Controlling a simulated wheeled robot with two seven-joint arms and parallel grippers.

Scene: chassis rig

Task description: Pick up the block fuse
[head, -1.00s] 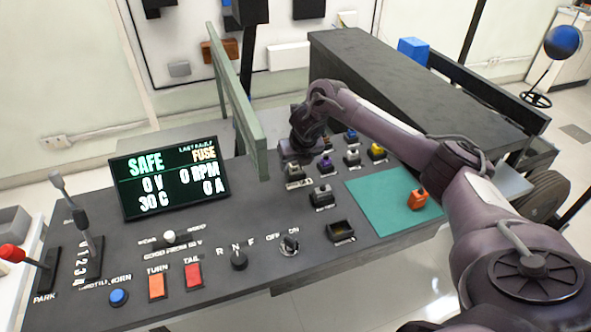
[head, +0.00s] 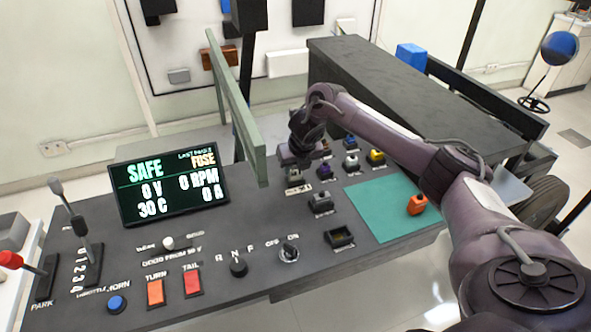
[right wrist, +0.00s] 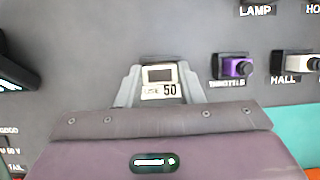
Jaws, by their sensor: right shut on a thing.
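The block fuse, a pale block with a dark face, sits between my right fingertips in the right wrist view (right wrist: 159,74), beside a label ending in "50". My right gripper (right wrist: 160,80) is shut on it, low over the dark console. In the head view my right gripper (head: 294,160) points down at the same spot, and the fuse's pale body (head: 294,176) shows just below it. I cannot tell whether the fuse is still seated. My left gripper is not in view.
Several coloured plugs stand close by, including a purple one (right wrist: 236,68). An orange piece (head: 417,205) lies on a teal mat (head: 378,212). A dark socket (head: 340,237) is in front. A green-grey upright panel (head: 238,105) and a screen (head: 170,183) stand left of the gripper.

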